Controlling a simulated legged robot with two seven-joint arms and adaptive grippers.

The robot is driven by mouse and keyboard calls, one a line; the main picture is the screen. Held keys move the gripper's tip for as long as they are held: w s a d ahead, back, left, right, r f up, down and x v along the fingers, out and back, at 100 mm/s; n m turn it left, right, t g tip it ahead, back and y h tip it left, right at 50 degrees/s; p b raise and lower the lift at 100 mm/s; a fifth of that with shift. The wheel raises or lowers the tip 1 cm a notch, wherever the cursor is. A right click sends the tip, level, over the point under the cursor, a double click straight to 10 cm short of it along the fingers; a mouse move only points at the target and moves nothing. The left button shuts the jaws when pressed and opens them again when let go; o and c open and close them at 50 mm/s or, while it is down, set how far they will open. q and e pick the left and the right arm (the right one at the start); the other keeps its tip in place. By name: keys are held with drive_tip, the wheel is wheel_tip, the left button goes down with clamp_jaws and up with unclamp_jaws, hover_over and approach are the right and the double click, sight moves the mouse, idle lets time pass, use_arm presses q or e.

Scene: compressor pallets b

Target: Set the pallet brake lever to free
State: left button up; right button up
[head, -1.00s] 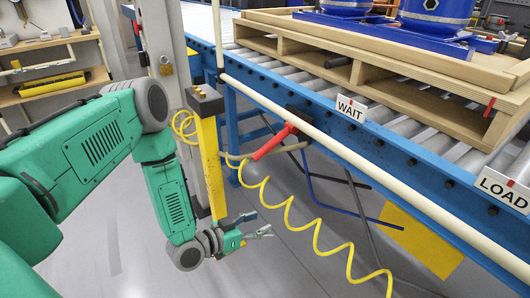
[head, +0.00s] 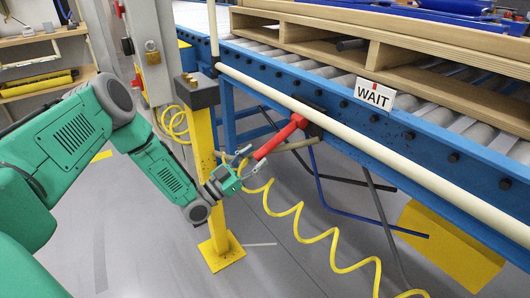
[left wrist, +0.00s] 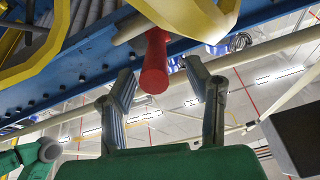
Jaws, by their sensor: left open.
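The red brake lever (head: 280,138) sticks out from the side of the blue conveyor frame, slanting down to the left in the head view. My left gripper (head: 250,160) is open at the lever's lower end. In the left wrist view, the lever's rounded red end (left wrist: 154,68) shows between the two spread fingertips of the left gripper (left wrist: 160,80), with a gap on each side. Contact is not visible. My right gripper is out of view.
A yellow post (head: 207,150) stands close beside my left gripper. A coiled yellow hose (head: 300,235) hangs just below and right. The blue conveyor frame (head: 330,95) carries a cream rail (head: 350,140), a WAIT sign (head: 374,94) and a wooden pallet (head: 400,60).

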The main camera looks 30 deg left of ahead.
sight(266, 145)
use_arm(q)
drive_tip(key=x, duration=0.3)
drive_tip(key=shift+w+d+r+b, duration=0.15)
drive_tip(key=shift+d+b, duration=0.1)
drive_tip(key=shift+b, duration=0.05)
drive_tip(key=shift+w+d+r, duration=0.25)
drive_tip(key=shift+d, duration=0.2)
drive_tip(key=shift+a+f, duration=0.15)
drive_tip(key=shift+a, duration=0.3)
clamp_jaws()
drive_tip(key=shift+d, duration=0.15)
drive_tip(key=shift+s+r+p, duration=0.1)
drive_tip(key=shift+r+p, duration=0.3)
drive_tip(key=shift+p, duration=0.35)
wheel_tip(266, 145, up, 9)
drive_tip(key=g+y+p, duration=0.1)
drive_tip(key=g+p, duration=0.2)
drive_tip(key=p, duration=0.6)
drive_tip(key=g+y+p, duration=0.2)
drive_tip(key=g+p, duration=0.2)
drive_tip(key=p, duration=0.6)
drive_tip(key=shift+s, duration=0.2)
drive_tip(key=shift+w+r+g+p, duration=0.25)
drive_tip(key=shift+g+p, duration=0.45)
drive_tip(key=shift+p, duration=0.25)
